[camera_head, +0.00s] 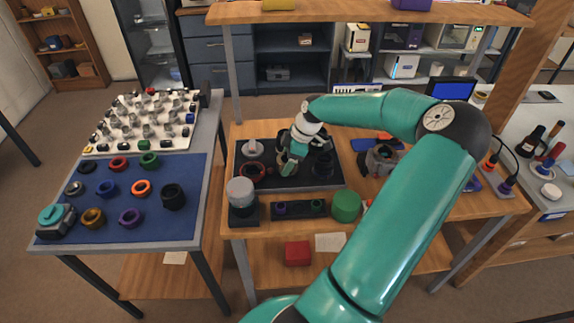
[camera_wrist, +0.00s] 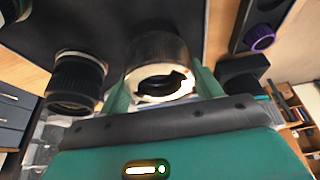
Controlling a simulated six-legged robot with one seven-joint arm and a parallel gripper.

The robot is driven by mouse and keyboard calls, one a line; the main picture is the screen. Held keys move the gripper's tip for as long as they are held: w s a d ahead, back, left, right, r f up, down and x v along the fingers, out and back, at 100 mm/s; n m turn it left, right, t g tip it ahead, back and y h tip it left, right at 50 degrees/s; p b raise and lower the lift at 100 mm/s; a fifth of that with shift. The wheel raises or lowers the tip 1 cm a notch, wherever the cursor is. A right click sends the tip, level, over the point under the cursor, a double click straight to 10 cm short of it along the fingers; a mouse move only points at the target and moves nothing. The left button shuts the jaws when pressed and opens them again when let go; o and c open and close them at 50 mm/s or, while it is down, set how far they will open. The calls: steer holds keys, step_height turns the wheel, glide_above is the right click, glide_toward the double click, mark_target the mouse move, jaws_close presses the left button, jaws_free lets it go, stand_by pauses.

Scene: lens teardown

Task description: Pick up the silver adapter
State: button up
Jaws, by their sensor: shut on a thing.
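The silver adapter (camera_wrist: 157,52) is a short, hollow metallic cylinder with a bright, notched ring at its near end. In the wrist view it sits between the two green fingers of my gripper (camera_wrist: 163,88), which is shut on it. In the head view my gripper (camera_head: 291,162) is over the dark mat (camera_head: 285,183) on the wooden bench, and the adapter cannot be made out there. Whether the adapter touches the mat is unclear.
A black lens barrel (camera_wrist: 76,82) stands close beside the adapter in the wrist view. A green cylinder (camera_head: 346,206) and a grey-topped jar (camera_head: 241,195) stand at the bench's front. A blue mat (camera_head: 113,232) with several coloured rings lies on the left table.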

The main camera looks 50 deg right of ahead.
steer(key=s+a+r, duration=0.9)
steer(key=s+r, duration=0.1)
steer(key=shift+s+r, duration=0.15)
steer(key=shift+s, duration=0.15)
